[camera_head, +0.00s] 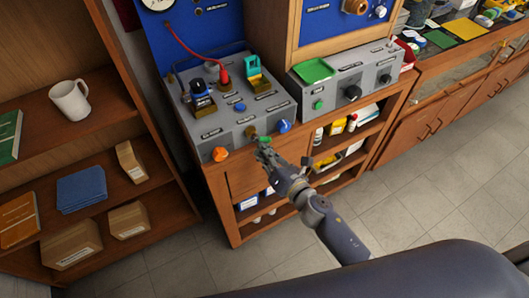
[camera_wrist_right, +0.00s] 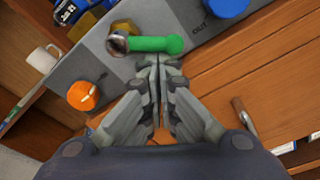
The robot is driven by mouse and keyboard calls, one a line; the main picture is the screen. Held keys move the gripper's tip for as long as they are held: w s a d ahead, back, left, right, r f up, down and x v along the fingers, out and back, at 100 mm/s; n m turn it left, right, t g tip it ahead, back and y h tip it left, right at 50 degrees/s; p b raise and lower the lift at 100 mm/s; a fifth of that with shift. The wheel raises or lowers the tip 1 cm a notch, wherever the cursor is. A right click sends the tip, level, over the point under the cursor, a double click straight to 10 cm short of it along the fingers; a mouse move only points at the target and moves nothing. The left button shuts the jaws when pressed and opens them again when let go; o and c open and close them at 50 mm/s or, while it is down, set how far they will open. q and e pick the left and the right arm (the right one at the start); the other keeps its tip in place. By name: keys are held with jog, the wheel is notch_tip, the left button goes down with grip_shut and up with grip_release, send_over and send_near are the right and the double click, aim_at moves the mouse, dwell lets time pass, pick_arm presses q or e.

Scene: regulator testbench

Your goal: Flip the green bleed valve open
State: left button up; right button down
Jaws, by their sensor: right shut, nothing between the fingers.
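The green bleed valve handle (camera_wrist_right: 152,44) is a rounded green lever. It extends to the right from a metal end on a brass fitting (camera_wrist_right: 124,28) at the front of the grey regulator bench box (camera_wrist_right: 95,62). In the head view the brass fitting (camera_head: 251,132) shows at the box's front face, just above my right gripper (camera_head: 264,150). In the wrist view my right gripper (camera_wrist_right: 158,60) is shut and empty, its fingertips just below the green handle. I cannot tell whether they touch it. My left gripper is not in view.
An orange knob (camera_wrist_right: 83,95) is left of the fingers and a blue knob (camera_wrist_right: 226,6) is to the upper right. A wooden cabinet (camera_head: 235,178) stands below the box. A shelf with a white mug (camera_head: 70,100) stands at left. Grey floor (camera_head: 420,185) is clear at right.

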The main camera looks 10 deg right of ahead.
jog(key=v, duration=1.2)
jog(key=shift+f, duration=0.1)
jog(key=s+d+f+m+g+h, duration=0.25)
jog(key=f+m, duration=0.35)
jog(key=f, duration=0.4)
jog(key=s+d+f+m+g+h, duration=0.15)
jog(key=s+f+m, duration=0.3)
jog(key=f, duration=0.55)
jog(key=s+d+f+m+g+h, duration=0.1)
jog(key=s+d+f+m+g, duration=0.15)
jog(key=f+m, duration=0.55)
jog(key=s+d+f+m+g, duration=0.1)
jog(key=s+f+m+g, duration=0.3)
jog(key=s, duration=0.8)
jog(key=s+d+f+m+g+h, duration=0.1)
jog(key=s+f+m+g, duration=0.3)
jog(key=s+f+m, duration=0.5)
jog(key=s+d+f, duration=0.1)
jog(key=s+f, duration=0.3)
jog(key=shift+s+f, duration=0.25)
jog(key=shift+f, duration=0.1)
